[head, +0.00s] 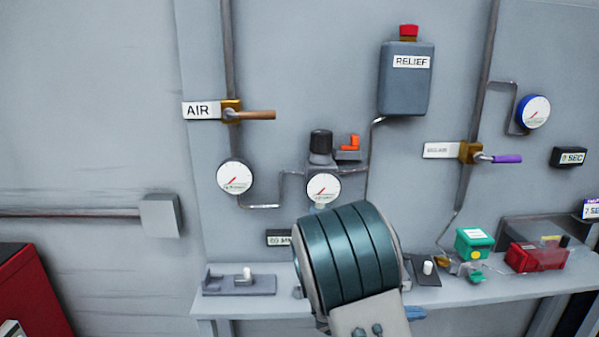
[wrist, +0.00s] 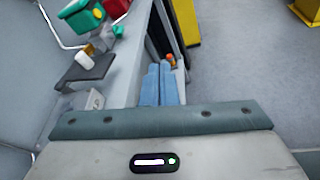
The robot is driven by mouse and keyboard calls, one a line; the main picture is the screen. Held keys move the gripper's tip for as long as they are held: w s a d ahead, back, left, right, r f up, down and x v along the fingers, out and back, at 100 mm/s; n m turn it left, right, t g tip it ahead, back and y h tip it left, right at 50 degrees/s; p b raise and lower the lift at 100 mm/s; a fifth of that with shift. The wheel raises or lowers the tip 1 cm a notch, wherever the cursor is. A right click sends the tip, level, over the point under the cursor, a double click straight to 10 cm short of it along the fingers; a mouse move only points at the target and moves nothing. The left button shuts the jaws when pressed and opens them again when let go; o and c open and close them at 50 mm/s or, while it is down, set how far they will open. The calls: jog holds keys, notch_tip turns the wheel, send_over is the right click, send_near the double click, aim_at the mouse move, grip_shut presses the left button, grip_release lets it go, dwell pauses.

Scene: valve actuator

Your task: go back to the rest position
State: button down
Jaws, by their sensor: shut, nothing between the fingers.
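My gripper (wrist: 160,70) shows in the wrist view as two blue fingers side by side, shut and empty. They point away over the edge of a grey bench, with floor beyond. In the head view my teal ribbed arm (head: 345,255) stands in front of the bench's middle and hides part of it.
The bench (head: 240,307) carries a grey fixture (head: 240,285), a green box (head: 474,242) and a red unit (head: 537,255). Gauges, the AIR valve (head: 232,111) and the RELIEF box (head: 404,80) are on the wall. A red cabinet (head: 30,290) stands left.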

jog(key=s+a+r+m+g+y, duration=0.1)
jog(key=s+a+r+m+y, duration=0.15)
jog(key=s+m+y, duration=0.45)
jog(key=s+a+r+m+g+y, duration=0.25)
jog(key=s+m, duration=0.25)
jog(key=s, duration=0.4)
jog(key=s+a+r+m+t+y, duration=0.3)
jog(key=s+a+m+t+y, duration=0.1)
jog(key=a, duration=0.3)
jog(key=shift+a+r+m+y, duration=0.15)
jog(key=shift+r+m+y, duration=0.25)
jog(key=shift+y, duration=0.15)
